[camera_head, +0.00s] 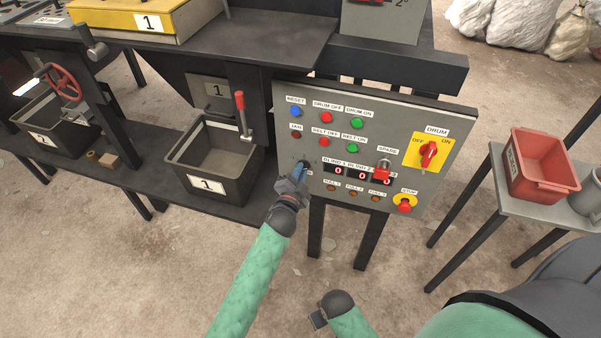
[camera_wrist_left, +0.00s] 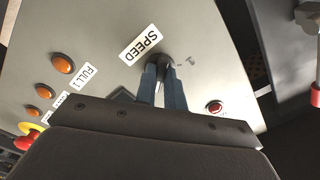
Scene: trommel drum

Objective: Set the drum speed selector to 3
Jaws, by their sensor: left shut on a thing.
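The drum control panel (camera_head: 337,201) is grey and stands in front of the machine. The speed selector is a small dark knob (camera_wrist_left: 163,63) beside the SPEED label (camera_wrist_left: 140,43) in the left wrist view. Faint marks sit around it, too small to read surely. My left gripper (camera_head: 302,168) is at the panel's lower left, its blue fingers (camera_wrist_left: 160,86) shut on the knob. In the head view the gripper largely hides the knob and its scale, so its setting cannot be read. My right gripper (camera_head: 319,319) is low in the head view, away from the panel; its jaws are unclear.
Push buttons in blue, red and green fill the panel's top. A red drum switch (camera_head: 429,153), a red spare control (camera_head: 382,170) and a red stop button (camera_head: 404,205) are at right. A black bin (camera_head: 205,187) stands left; a red bin (camera_head: 548,190) sits on a side table.

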